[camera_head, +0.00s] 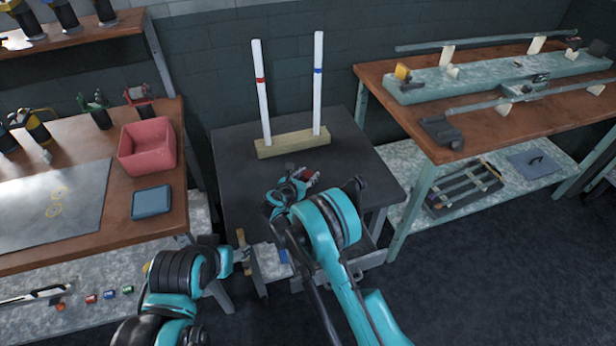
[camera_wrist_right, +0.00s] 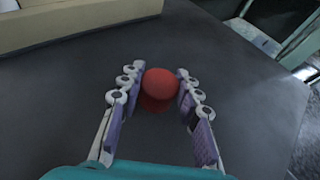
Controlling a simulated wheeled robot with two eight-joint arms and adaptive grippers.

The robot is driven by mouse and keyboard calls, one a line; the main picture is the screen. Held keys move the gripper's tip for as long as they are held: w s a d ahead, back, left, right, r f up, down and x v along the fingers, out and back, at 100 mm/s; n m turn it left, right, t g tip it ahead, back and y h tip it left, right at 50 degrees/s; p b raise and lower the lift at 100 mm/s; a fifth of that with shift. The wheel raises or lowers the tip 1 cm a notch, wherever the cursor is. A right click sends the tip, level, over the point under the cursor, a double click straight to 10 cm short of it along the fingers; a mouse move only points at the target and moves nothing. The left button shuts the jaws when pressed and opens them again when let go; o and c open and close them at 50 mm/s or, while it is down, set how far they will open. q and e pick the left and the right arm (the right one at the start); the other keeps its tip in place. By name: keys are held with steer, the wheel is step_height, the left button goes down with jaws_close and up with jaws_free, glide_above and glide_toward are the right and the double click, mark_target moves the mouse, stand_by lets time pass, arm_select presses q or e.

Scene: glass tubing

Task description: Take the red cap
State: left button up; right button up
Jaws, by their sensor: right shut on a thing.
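The red cap (camera_wrist_right: 159,88) is between the two fingers of my right gripper (camera_wrist_right: 160,92) in the right wrist view, with both fingertips touching its sides. The gripper is shut on it. In the head view my right gripper (camera_head: 308,180) is over the dark middle table, in front of the wooden block, and a bit of red shows at its fingers. I cannot tell how far the cap is above the table top.
The wooden block (camera_head: 292,144) holds two upright white tubes, one red-banded (camera_head: 261,95), one blue-banded (camera_head: 317,85). A red bin (camera_head: 147,150) and blue box (camera_head: 152,202) stand on the left bench. A right bench (camera_head: 470,128) carries rails. The middle table's right side is clear.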

mark_target(308, 174)
step_height(308, 174, up, 4)
steer(key=shift+f+p, duration=0.25)
steer(key=shift+p, duration=0.55)
steer(key=s+d+r+p, duration=0.3)
steer(key=s+d+r, duration=0.3)
steer(key=d, duration=0.4)
steer(key=shift+r+p, duration=0.25)
steer(key=shift+p, duration=0.05)
steer(key=shift+s, duration=0.1)
